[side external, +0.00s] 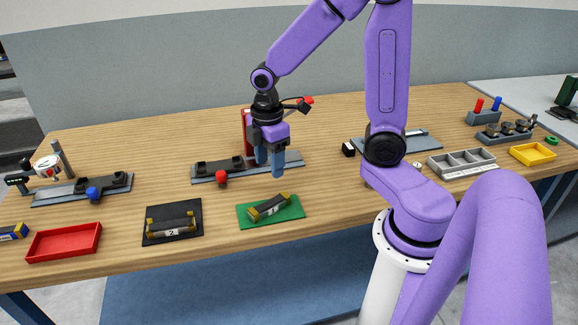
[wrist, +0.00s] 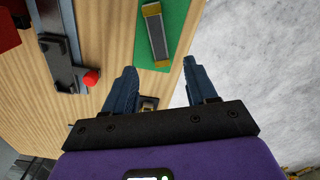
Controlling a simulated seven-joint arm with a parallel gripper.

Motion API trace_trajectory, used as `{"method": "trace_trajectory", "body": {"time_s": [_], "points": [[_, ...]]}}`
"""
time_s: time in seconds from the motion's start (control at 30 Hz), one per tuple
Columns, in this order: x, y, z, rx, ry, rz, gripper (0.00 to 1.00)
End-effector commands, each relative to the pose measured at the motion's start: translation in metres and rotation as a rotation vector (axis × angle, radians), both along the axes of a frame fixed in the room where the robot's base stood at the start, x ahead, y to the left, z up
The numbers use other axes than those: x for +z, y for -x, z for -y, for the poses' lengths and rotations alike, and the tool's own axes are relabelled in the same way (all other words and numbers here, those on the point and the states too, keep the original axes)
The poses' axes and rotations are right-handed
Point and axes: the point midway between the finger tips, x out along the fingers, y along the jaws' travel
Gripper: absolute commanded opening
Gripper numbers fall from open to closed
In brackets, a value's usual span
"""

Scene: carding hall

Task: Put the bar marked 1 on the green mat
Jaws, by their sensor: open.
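The green mat (side external: 294,210) lies near the front edge of the bench. A dark bar with yellowish ends (side external: 266,208) rests on it, set at an angle; its white label is too small to read surely. The wrist view shows this bar (wrist: 156,36) and the mat (wrist: 178,40) beyond my fingertips. My gripper (side external: 270,164) is open and empty, above the bench behind the mat and clear of the bar. Its two blue fingers (wrist: 159,68) stand apart in the wrist view. A bar marked 2 (side external: 172,231) lies on a black mat (side external: 197,207) to the left.
A fixture with a red knob (side external: 221,178) and a red upright block (side external: 246,135) stands behind the green mat. A red tray (side external: 64,256) lies front left. A grey compartment tray (side external: 435,170) and yellow tray (side external: 533,162) are at right. Bare wood separates the mats.

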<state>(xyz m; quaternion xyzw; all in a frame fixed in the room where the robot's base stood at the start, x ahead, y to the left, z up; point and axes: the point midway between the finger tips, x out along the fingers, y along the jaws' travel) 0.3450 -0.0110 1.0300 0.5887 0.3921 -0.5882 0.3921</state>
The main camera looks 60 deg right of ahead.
Motion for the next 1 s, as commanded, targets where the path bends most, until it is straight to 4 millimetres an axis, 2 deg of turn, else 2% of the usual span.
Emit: {"method": "trace_trajectory", "body": {"time_s": [0.17,0.3,0.5,0.7,0.8,1.0], "points": [[0.01,0.024,-0.022,-0.002,-0.004,0.007,0.57],[0.018,0.054,-0.041,-0.017,-0.008,0.011,0.57],[0.029,0.102,-0.058,-0.037,-0.016,0.014,0.57],[0.037,0.148,-0.065,-0.056,-0.023,0.014,0.57],[0.039,0.165,-0.065,-0.066,-0.026,0.013,0.57],[0.041,0.18,-0.064,-0.076,-0.028,0.011,0.57]]}}
